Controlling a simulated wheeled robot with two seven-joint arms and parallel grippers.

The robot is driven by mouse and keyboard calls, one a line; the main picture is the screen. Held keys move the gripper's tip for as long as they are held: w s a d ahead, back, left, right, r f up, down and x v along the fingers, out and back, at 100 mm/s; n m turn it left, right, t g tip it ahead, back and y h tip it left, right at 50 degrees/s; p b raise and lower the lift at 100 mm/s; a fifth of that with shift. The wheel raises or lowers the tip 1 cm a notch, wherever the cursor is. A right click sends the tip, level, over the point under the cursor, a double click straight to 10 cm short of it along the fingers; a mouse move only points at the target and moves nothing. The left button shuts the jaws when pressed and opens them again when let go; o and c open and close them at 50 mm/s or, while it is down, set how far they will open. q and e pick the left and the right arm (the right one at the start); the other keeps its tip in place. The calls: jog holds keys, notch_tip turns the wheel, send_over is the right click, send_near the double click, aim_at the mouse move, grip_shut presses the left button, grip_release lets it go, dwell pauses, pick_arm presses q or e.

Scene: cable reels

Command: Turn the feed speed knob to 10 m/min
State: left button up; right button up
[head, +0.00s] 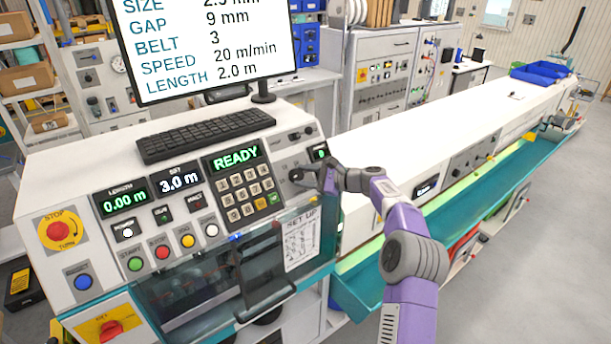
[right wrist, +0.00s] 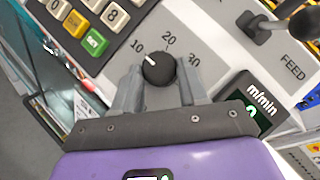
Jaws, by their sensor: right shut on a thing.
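The feed speed knob (right wrist: 158,67) is a round black dial on the grey panel, marked 10, 20 and 30. Its white pointer line is turned to the upper left, toward the 10 mark. My right gripper (right wrist: 157,88) is shut on the knob, one finger on each side; in the head view the gripper (head: 308,178) mostly hides it. The m/min display (right wrist: 262,108) shows a green digit, partly covered by my gripper, so the full value is unreadable. It also shows small in the head view (head: 320,153). My left gripper is not in view.
The monitor (head: 205,50) reads SPEED 20 m/min. A keypad (head: 245,193) and READY display (head: 235,158) sit left of the knob. A lever marked FEED (right wrist: 255,26) stands close by. A red stop button (head: 60,231) is at the panel's far left.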

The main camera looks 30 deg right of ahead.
jog(key=o, duration=1.1)
jog(key=shift+c, duration=0.2)
jog(key=b+v, duration=0.2)
jog(key=v, duration=0.5)
jog(key=shift+s, duration=0.25)
jog(key=shift+d, duration=0.15)
